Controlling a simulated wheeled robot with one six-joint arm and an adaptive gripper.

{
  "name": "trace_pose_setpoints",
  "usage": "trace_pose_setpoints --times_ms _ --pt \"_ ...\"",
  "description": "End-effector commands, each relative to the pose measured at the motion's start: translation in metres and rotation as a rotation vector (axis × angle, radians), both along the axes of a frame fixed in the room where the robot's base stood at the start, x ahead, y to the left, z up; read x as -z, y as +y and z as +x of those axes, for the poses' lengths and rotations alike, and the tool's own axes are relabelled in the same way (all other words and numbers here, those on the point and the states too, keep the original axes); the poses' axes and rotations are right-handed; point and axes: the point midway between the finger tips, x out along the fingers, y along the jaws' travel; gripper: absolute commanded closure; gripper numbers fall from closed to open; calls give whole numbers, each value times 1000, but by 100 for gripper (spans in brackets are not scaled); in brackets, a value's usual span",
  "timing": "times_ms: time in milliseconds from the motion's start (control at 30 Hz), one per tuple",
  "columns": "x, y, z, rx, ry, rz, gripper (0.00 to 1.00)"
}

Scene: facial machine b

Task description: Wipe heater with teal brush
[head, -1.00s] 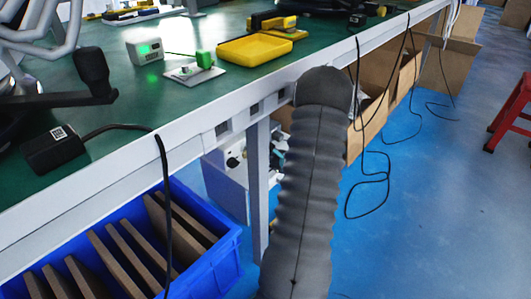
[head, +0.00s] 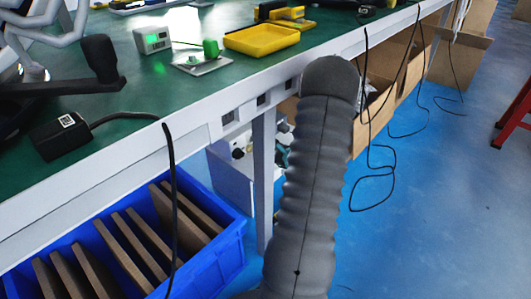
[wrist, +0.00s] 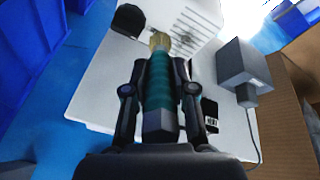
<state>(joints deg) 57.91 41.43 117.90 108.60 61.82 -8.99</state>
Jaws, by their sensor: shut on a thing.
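My gripper (wrist: 160,66) is shut on the teal brush (wrist: 161,92) in the wrist view. The brush lies lengthwise between the fingers, and its pale bristle tip (wrist: 159,41) points away from me. Beyond and below it is a white unit (wrist: 92,90) with a slotted area and a dark coil-like part (wrist: 197,34). I cannot tell for sure which part is the heater, or whether the bristles touch it. In the head view a white unit (head: 232,178) shows under the table.
The green-topped table (head: 140,88) has a white edge above the unit. A blue bin (head: 232,245) with brown boards stands at left, cardboard boxes (head: 385,95) at right. A grey box with a cable (wrist: 243,68) sits right of the brush.

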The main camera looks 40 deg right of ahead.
Motion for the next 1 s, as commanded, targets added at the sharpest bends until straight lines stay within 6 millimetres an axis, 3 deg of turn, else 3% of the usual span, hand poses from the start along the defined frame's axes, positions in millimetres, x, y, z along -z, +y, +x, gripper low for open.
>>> trace_pose_setpoints --times_ms 1000 --pt "0 0 15 0 0 0 100"
